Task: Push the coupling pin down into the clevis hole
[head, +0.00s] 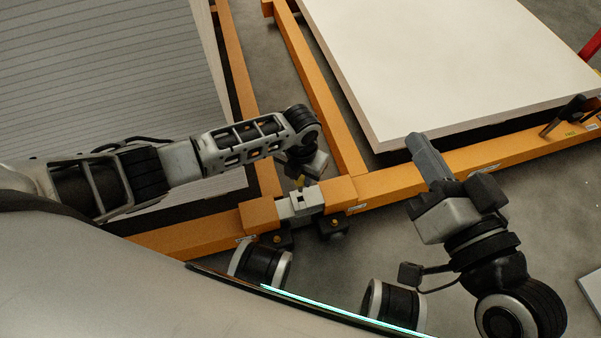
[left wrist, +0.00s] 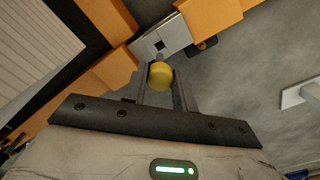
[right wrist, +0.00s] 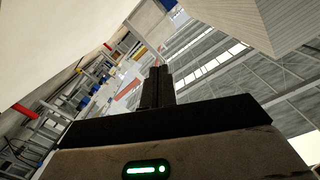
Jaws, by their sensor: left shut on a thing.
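The coupling pin has a yellow round head (left wrist: 161,76), held between the fingers of my left gripper (left wrist: 162,83). A short grey bit of the pin shows past the head in the left wrist view; most of its shaft is hidden. In the head view the yellow head (head: 301,182) shows just under my left gripper (head: 300,178). The grey clevis (head: 302,203) sits between two orange beam ends, with a dark square hole (left wrist: 160,45) close beyond the pin. I cannot tell whether the pin's tip is in a hole. My right gripper (head: 414,139) is shut and empty, off to the right.
Orange beams (head: 450,164) run across the scene and meet at the clevis. A large pale panel (head: 460,60) lies on the right frame, and a ribbed grey panel (head: 110,70) is at the left. Grey floor shows between the beams and my right arm.

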